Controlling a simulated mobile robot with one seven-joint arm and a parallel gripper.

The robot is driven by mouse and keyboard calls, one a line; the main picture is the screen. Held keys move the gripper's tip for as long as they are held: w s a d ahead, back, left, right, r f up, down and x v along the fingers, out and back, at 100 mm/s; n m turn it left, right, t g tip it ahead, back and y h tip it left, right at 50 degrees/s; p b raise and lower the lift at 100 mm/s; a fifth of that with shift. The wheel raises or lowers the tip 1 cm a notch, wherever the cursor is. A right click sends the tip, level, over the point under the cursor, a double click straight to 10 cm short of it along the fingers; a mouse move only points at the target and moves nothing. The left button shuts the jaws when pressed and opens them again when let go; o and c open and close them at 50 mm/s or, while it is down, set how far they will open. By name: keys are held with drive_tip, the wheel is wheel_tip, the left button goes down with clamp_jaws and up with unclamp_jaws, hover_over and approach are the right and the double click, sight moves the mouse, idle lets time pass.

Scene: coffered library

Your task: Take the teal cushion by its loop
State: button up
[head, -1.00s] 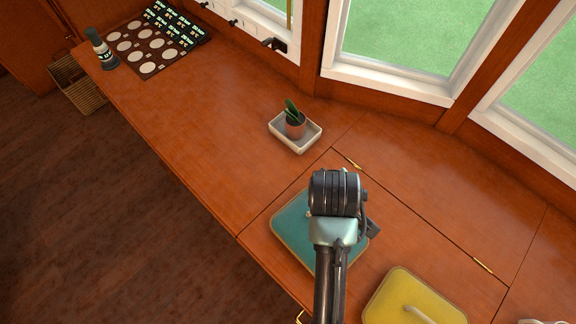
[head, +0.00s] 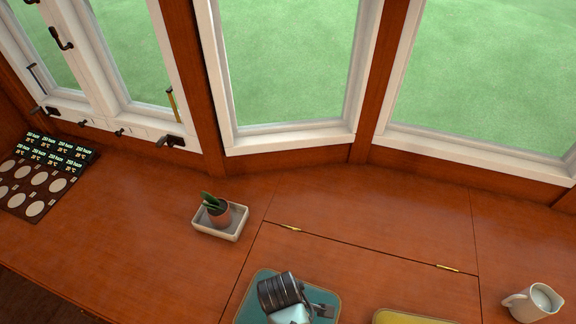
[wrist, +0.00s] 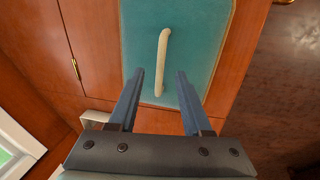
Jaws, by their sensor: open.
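The teal cushion (head: 261,279) lies flat on the wooden counter at the bottom of the head view, partly covered by my arm. In the wrist view the teal cushion (wrist: 205,35) shows a pale cream loop (wrist: 162,62) along its middle. My gripper (wrist: 160,82) is open, with one finger on each side of the loop's lower end in the picture. The fingers hold nothing, and I cannot tell how far above the cushion they are. In the head view the fingertips are hidden.
A yellow cushion (head: 400,318) lies to the right of the teal one. A potted plant in a white tray (head: 232,236) stands behind it. A white pitcher (head: 533,303) is at far right.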

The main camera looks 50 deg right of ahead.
drive_tip(key=f, duration=0.4)
drive_tip(key=shift+w+d+b, duration=0.15)
drive_tip(key=shift+d+b, duration=0.15)
drive_tip(key=shift+b, duration=0.1)
clamp_jaws()
idle(1.0)
